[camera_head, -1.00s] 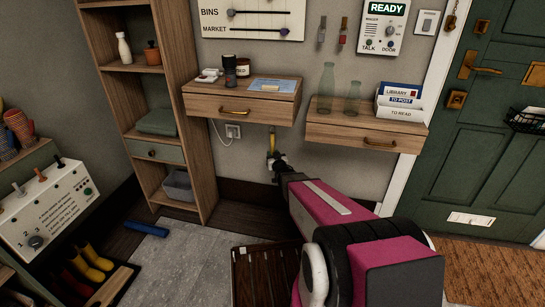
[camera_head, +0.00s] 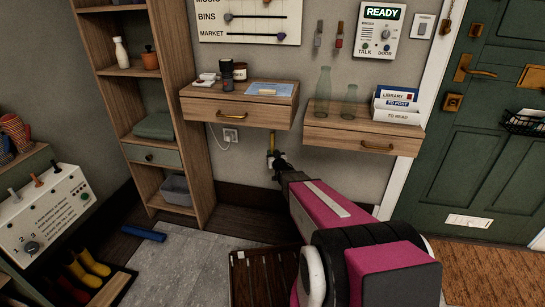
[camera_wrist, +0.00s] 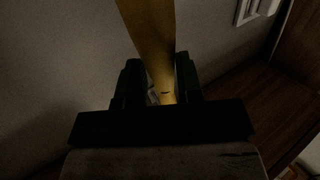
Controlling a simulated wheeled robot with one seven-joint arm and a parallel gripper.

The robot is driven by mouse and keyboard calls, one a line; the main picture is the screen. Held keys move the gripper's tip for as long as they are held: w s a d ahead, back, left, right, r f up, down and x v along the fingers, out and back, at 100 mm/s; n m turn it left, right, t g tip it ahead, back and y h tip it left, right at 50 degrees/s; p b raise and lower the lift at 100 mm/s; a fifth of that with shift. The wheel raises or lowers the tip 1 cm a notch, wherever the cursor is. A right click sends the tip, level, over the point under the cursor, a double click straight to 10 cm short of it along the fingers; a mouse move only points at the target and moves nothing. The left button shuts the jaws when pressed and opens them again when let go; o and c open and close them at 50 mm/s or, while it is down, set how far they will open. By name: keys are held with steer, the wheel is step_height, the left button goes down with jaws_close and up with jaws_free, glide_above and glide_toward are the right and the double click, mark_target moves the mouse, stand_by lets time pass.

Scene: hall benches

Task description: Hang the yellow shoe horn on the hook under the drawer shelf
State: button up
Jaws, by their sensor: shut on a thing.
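The yellow shoe horn (camera_wrist: 152,40) stands upright between the two dark fingers of my gripper (camera_wrist: 157,85) in the wrist view. My gripper is shut on its lower part. In the head view my gripper (camera_head: 273,160) is below the left drawer shelf (camera_head: 201,108), near the wall. A small piece of the shoe horn (camera_head: 270,142) shows just under the shelf there. The hook is not clearly visible, and I cannot tell whether the shoe horn's top touches it.
A second drawer shelf (camera_head: 325,136) hangs to the right. A wall socket (camera_head: 231,135) with a cable is left of my gripper. A tall shelf unit (camera_head: 197,150) stands at the left. A slatted dark wooden surface (camera_head: 243,285) is low in front.

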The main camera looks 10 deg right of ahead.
steer(key=shift+w+d+f, duration=0.25)
steer(key=shift+w, duration=0.35)
steer(key=shift+w+d+f, duration=0.2)
steer(key=shift+w+f, duration=0.05)
steer(key=shift+w, duration=0.3)
steer(key=shift+w+d+f, duration=0.25)
steer(key=shift+w, duration=0.35)
steer(key=shift+f, duration=0.1)
steer(key=o, duration=1)
steer(key=shift+s, duration=0.1)
steer(key=s+r+g, duration=0.2)
steer(key=s+g, duration=0.4)
steer(key=s, duration=0.6)
steer(key=s+a+r+m+g+h, duration=0.1)
steer(key=s+g, duration=0.4)
steer(key=s, duration=0.8)
steer(key=s+a+r+g+h, duration=0.1)
steer(key=s+g, duration=0.5)
steer(key=s, duration=0.6)
steer(key=shift+s+a+r+m+g, duration=0.1)
steer(key=shift+s+r+m+g, duration=0.05)
steer(key=shift+r, duration=0.3)
steer(key=shift+s+r+m+g, duration=0.1)
steer(key=shift+r+m+g, duration=0.05)
steer(key=shift+r, duration=0.25)
